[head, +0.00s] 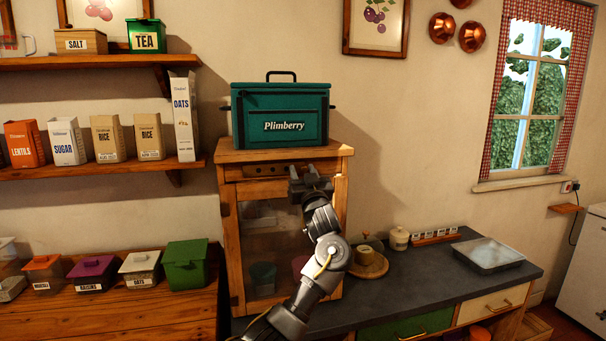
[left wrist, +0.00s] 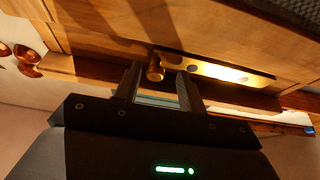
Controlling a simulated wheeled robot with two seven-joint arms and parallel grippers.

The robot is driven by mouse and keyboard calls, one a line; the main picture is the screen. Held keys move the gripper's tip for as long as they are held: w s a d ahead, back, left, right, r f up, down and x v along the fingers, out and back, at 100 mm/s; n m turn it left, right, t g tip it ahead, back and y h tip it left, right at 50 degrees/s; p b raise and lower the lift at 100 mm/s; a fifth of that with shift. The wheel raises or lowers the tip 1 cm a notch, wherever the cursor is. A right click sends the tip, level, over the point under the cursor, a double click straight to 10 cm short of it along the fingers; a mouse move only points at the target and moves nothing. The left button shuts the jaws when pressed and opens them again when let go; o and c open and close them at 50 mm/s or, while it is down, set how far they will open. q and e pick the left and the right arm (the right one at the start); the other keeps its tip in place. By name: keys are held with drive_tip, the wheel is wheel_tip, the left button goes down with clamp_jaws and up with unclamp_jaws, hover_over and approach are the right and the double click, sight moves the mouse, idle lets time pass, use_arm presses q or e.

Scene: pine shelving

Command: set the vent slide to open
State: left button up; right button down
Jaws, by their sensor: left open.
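The vent slide (left wrist: 215,70) is a brass strip with round holes and a round brass knob (left wrist: 155,68), set in the wooden front of the cabinet. In the head view the vent slide (head: 264,171) shows below the cabinet top, its right part hidden by my gripper. My left gripper (head: 311,183) is at the right end of the strip. In the left wrist view my left gripper (left wrist: 157,86) is open, with the knob between its two fingertips; I cannot tell whether either finger touches it. My right gripper is in neither view.
A green Plimberry box (head: 281,115) stands on the cabinet (head: 229,225), whose glazed front shows cups inside. Shelves of labelled packets are at the left. To the right, a dark counter (head: 430,291) carries jars, a small rack and a shallow tray (head: 488,256).

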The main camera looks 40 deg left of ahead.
use_arm(q)
drive_tip(key=shift+s+d+f, duration=0.1)
drive_tip(key=shift+d+f, duration=0.15)
drive_tip(key=shift+d, duration=0.15)
drive_tip(key=b+v, duration=0.4)
drive_tip(key=v, duration=0.6)
drive_tip(key=shift+s, duration=0.25)
drive_tip(key=shift+a, duration=0.1)
